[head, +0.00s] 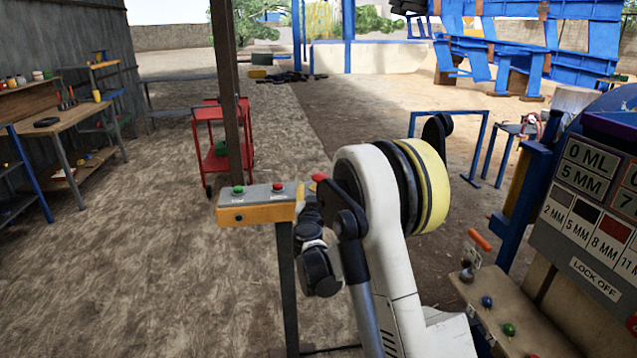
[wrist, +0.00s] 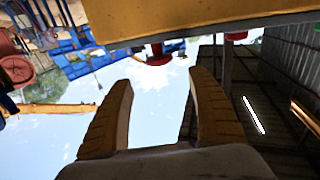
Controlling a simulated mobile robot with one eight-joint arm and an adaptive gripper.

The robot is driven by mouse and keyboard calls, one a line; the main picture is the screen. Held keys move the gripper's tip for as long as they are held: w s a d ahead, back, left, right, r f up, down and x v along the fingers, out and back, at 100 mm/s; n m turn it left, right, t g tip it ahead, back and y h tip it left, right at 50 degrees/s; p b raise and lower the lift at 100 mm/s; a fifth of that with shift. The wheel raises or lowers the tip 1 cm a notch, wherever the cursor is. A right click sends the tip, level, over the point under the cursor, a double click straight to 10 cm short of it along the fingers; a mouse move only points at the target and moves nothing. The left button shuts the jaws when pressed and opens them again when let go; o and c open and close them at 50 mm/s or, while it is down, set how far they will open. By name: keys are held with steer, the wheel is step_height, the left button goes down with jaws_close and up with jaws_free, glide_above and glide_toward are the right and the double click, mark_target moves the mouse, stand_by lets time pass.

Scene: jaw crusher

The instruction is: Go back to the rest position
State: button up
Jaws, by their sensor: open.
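My white arm rises through the middle of the head view, with a yellow-and-black ring at its bend. My gripper shows in the wrist view (wrist: 160,80), its two tan fingers spread apart with nothing between them. A yellow button box (head: 256,212) with a green button (head: 238,190) and a red button (head: 278,187) stands on a post just left of those links. A yellow surface (wrist: 210,18) crosses the top of the wrist view, beyond the fingertips, with a red knob (wrist: 158,56) beneath it.
A control panel (head: 585,205) and a ledge with coloured knobs (head: 512,318) stand close on the right. A red cart (head: 224,148) and a dark pole (head: 229,90) are behind the box. A workbench (head: 66,125) is at left. The left foreground floor is clear.

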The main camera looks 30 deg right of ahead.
steer(key=shift+v, duration=1)
steer(key=s+a+r+g+y, duration=0.1)
steer(key=s+a+r+g, duration=0.15)
steer(key=s, duration=0.55)
steer(key=s+a+r+g+y, duration=0.15)
steer(key=s+r, duration=0.25)
steer(key=s, duration=0.5)
steer(key=s+a+f+n+g+y, duration=0.2)
steer(key=s+a, duration=0.5)
steer(key=s, duration=0.4)
steer(key=s+a+f+n+g+y, duration=0.2)
steer(key=s+a+f+n+y, duration=0.2)
steer(key=s+a, duration=0.3)
steer(key=s+f, duration=0.1)
steer(key=s, duration=0.4)
steer(key=shift+a+f+y, duration=0.3)
steer(key=shift+a+y, duration=0.05)
steer(key=shift+s, duration=0.1)
steer(key=shift+c, duration=0.6)
